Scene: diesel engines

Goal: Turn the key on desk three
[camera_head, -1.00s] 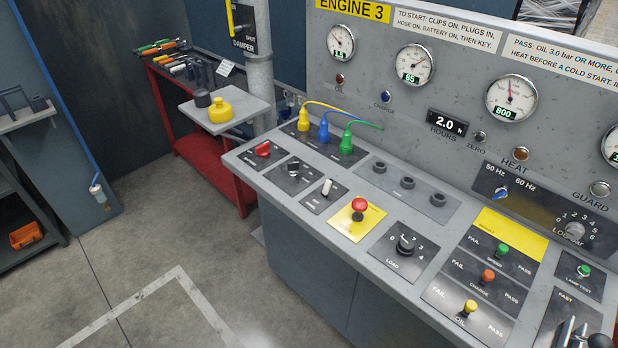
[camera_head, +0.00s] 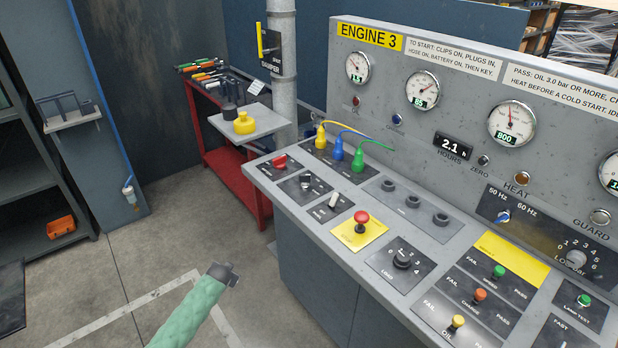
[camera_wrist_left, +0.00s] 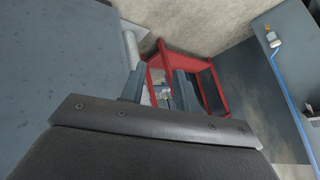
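The grey desk under the ENGINE 3 sign (camera_head: 370,37) fills the right of the head view. A small dark switch (camera_head: 306,181), which looks like the key switch, sits on a black plate near the desk's left end, between a red knob (camera_head: 280,162) and a white toggle (camera_head: 333,199). Its label is too small to read. My left gripper (camera_head: 232,277) is in front of the desk, over the floor, at the end of a green-sleeved arm, apart from the switch. In the left wrist view its fingers (camera_wrist_left: 160,88) are apart with nothing between them. My right gripper is out of view.
Yellow, blue and green plugs (camera_head: 339,149) with cables stand behind the switches. A red mushroom button (camera_head: 361,218) and a load dial (camera_head: 402,259) lie to the right. A red tool cart (camera_head: 236,178) and a small shelf (camera_head: 262,120) stand left. The floor in front is clear.

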